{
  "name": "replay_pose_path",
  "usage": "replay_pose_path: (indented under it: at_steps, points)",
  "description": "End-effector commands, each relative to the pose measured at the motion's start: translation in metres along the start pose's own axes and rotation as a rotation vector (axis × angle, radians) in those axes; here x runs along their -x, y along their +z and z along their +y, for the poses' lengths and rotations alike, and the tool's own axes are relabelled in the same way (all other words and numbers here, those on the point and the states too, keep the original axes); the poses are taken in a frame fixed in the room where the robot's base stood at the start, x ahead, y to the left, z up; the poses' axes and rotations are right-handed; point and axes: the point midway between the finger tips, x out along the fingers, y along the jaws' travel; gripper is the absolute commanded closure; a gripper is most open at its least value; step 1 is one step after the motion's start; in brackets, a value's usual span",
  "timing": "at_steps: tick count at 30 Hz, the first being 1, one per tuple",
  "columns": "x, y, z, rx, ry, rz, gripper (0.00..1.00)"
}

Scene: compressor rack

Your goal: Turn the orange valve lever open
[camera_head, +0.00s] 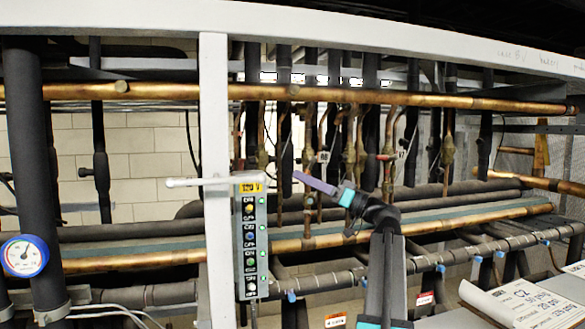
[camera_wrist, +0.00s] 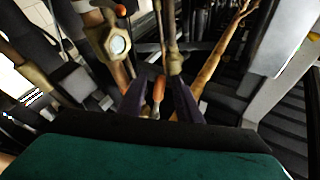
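The orange valve lever (camera_wrist: 159,90) shows in the wrist view in line with the gap between my two dark purple fingers. Its lower end reaches down between them, with space on both sides. My gripper (camera_wrist: 158,84) looks open and is not closed on the lever. I cannot tell how deep the lever sits between the fingers. In the head view my gripper (camera_head: 298,177) points left, in front of the vertical copper pipes. I cannot make out this lever clearly there; the gripper and pipes crowd that spot.
Another orange-tipped part (camera_wrist: 121,10) and a brass fitting with a round glass (camera_wrist: 117,45) stand up-left in the wrist view. In the head view a white post (camera_head: 215,130) and a switch panel (camera_head: 250,238) stand left of my gripper. A dial gauge (camera_head: 24,256) is far left.

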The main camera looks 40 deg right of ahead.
Motion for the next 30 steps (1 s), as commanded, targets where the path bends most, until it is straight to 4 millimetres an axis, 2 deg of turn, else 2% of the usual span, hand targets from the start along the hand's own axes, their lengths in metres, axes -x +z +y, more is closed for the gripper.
replay_pose_path:
  at_steps: [3, 9, 15, 23, 28, 30]
  points:
    - [-0.019, -0.003, -0.001, -0.001, -0.001, 0.000, 0.68]
    - [-0.037, -0.002, 0.000, -0.001, 0.001, 0.000, 0.68]
    - [-0.044, -0.001, 0.000, 0.000, 0.001, 0.000, 0.68]
    - [-0.044, 0.000, 0.001, 0.000, 0.002, 0.000, 0.68]
    - [-0.044, -0.001, 0.001, 0.000, 0.002, 0.000, 0.97]
    - [-0.044, -0.001, 0.001, 0.000, 0.002, 0.000, 1.00]
